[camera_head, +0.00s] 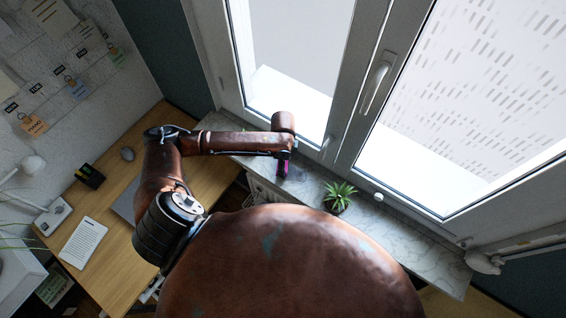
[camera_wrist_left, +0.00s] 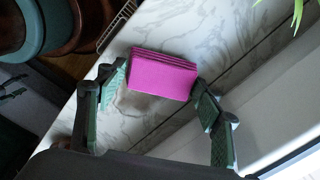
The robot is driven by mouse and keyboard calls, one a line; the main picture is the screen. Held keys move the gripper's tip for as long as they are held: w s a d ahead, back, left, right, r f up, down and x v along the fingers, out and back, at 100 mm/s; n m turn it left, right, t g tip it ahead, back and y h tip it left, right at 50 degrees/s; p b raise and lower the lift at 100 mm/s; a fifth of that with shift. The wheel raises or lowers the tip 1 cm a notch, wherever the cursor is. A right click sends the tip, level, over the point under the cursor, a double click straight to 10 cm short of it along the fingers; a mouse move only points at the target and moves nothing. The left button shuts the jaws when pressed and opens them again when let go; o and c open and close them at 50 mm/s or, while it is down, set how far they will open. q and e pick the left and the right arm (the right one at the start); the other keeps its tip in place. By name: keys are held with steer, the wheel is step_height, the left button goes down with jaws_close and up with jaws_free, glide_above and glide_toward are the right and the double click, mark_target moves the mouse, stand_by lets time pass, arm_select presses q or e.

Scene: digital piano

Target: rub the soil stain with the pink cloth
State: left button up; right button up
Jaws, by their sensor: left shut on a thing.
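The pink cloth (camera_wrist_left: 162,76) is a folded, layered block between the green-padded fingers of my left gripper (camera_wrist_left: 158,88) in the wrist view. The gripper is shut on it, with one finger at each end. In the head view a sliver of the cloth (camera_head: 283,169) shows below my left gripper (camera_head: 286,155), over the marble windowsill. A dull brownish patch, which looks like the soil stain (camera_wrist_left: 133,104), lies on the marble beside the cloth and partly under it. I cannot tell whether the cloth touches the marble. My right gripper is not in view.
The marble windowsill (camera_head: 399,237) runs below the window (camera_head: 372,90). A green potted plant (camera_head: 340,196) stands on it, right of the gripper. A wooden desk (camera_head: 112,267) is on the left, with a paper sheet (camera_head: 84,243) and a mouse (camera_head: 127,154).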

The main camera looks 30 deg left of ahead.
arm_select(q)
steer(key=shift+f, duration=0.6)
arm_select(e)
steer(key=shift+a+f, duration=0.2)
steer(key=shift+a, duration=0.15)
arm_select(q)
steer(key=shift+f, duration=0.35)
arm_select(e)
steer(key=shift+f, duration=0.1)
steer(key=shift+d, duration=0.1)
